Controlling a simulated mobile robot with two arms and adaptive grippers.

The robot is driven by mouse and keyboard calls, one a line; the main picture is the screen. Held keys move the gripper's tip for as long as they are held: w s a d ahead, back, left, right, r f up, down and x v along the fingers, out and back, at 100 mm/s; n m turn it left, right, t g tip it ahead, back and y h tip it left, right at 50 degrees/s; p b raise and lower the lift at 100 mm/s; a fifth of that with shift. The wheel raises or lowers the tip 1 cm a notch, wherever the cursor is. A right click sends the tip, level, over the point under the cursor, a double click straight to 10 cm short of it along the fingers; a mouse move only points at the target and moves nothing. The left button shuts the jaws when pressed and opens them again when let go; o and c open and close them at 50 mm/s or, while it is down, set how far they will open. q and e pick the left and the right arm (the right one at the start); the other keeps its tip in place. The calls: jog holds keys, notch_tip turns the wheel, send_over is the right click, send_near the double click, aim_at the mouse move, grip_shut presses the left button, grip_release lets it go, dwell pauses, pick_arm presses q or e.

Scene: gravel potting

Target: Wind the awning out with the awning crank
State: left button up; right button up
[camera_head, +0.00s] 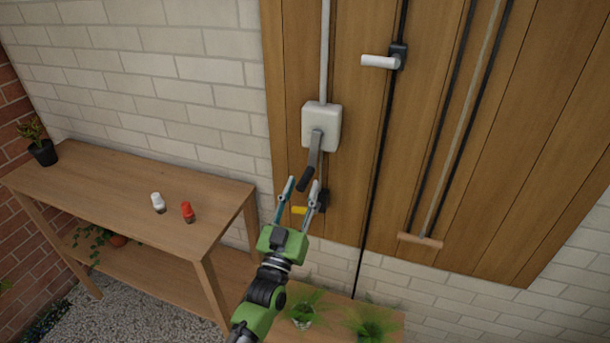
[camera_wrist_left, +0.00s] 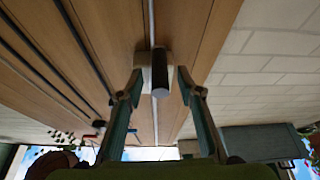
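A crank with a grey arm (camera_head: 316,145) and a black grip (camera_head: 305,180) hangs down from a white box (camera_head: 321,124) on the wood-panelled wall. My left gripper (camera_head: 303,180) is open, and its fingertips lie on either side of the lower end of the black grip in the head view. In the left wrist view the black grip (camera_wrist_left: 161,68) shows between the spread fingers (camera_wrist_left: 159,78), with the white box (camera_wrist_left: 144,76) behind it. I see no finger clearly touching the grip. My right gripper is in neither view.
A second handle, white (camera_head: 379,61), sits on a black rod to the right. Cords with a wooden bar (camera_head: 420,240) hang further right. A wooden shelf table (camera_head: 110,180) at left holds a white shaker (camera_head: 158,203), a red one (camera_head: 188,212) and a potted plant (camera_head: 42,150).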

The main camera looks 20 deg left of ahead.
aim_at(307, 170)
pick_arm(q)
jog(key=shift+x, duration=1.65)
jog(key=shift+s, duration=0.1)
grip_shut()
jog(key=shift+a, duration=0.1)
